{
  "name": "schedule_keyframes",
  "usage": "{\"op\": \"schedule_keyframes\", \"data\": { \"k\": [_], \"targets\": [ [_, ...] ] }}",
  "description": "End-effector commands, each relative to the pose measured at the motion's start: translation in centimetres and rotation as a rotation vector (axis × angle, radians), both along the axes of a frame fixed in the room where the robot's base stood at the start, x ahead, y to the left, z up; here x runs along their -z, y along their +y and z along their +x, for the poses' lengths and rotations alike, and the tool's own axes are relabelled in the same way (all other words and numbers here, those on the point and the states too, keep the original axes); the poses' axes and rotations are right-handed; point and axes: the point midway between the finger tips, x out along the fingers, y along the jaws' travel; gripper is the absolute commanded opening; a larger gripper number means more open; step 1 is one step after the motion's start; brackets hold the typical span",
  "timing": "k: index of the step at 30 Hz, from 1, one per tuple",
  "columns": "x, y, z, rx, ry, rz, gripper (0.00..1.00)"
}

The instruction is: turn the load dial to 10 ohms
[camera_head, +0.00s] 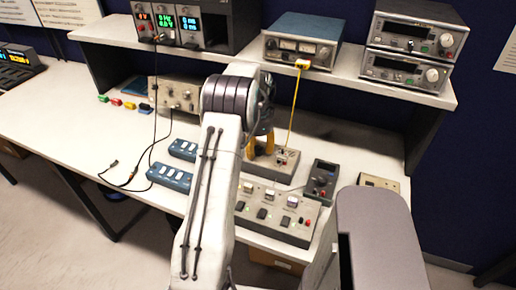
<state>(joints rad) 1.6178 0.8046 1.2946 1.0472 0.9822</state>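My gripper (260,147) points down over a low grey box (284,166) on the bench. Its yellow fingertips show on either side of a narrow gap at the box's left part. My own arm hides most of the gripper and that part of the box, so I cannot see whether a dial is between the fingers. The box's right part carries small terminals, with a yellow cable rising from them. A dark handheld box with a round knob (322,180) lies to the right. No dial markings or ohm values are readable, and I cannot tell which knob is the load dial.
Blue switch boxes (170,177) lie to the left. A knobbed instrument (179,95) stands behind. A shelf (345,77) with instruments overhangs the back.

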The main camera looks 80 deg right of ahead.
Motion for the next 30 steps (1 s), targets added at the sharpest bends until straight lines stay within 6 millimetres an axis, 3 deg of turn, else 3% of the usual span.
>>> {"op": "schedule_keyframes", "data": {
  "k": [14, 30],
  "targets": [
    [-1.1, -0.2, 0.0, 0.000, 0.000, -0.007, 0.52],
    [-9.5, -0.2, 0.0, 0.000, 0.000, -0.007, 0.52]
  ]
}}
